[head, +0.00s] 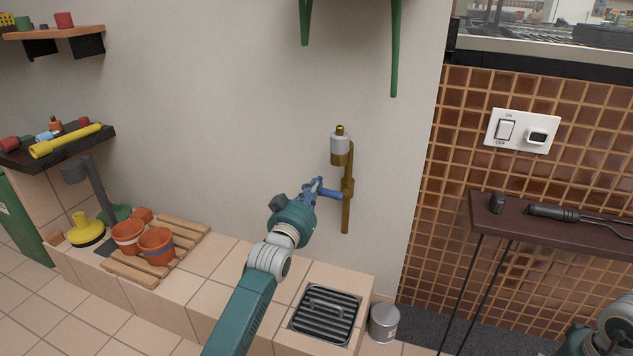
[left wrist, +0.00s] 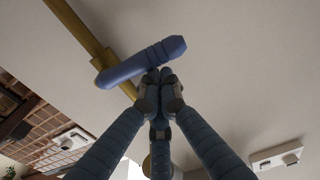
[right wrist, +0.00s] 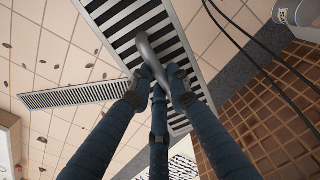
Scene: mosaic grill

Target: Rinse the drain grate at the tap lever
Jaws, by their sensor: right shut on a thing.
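The blue tap lever (head: 332,194) sticks out from the brass pipe (head: 346,213) on the wall. My left gripper (head: 316,186) is at this lever with its fingers closed together. In the left wrist view the lever (left wrist: 140,62) lies just beyond the fingertips (left wrist: 160,76); I cannot tell whether they touch. My right gripper (right wrist: 157,80) is shut on a grey curved handle, which appears to belong to the dark slatted drain grate (right wrist: 125,22). The fingers hide part of it.
A dark slatted drain (head: 327,313) is set in the tiled ledge below the tap, with a grey tin (head: 384,323) beside it. Orange pots (head: 156,246) stand on a wooden rack (head: 189,244) at left. A brown shelf (head: 560,224) juts out at right.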

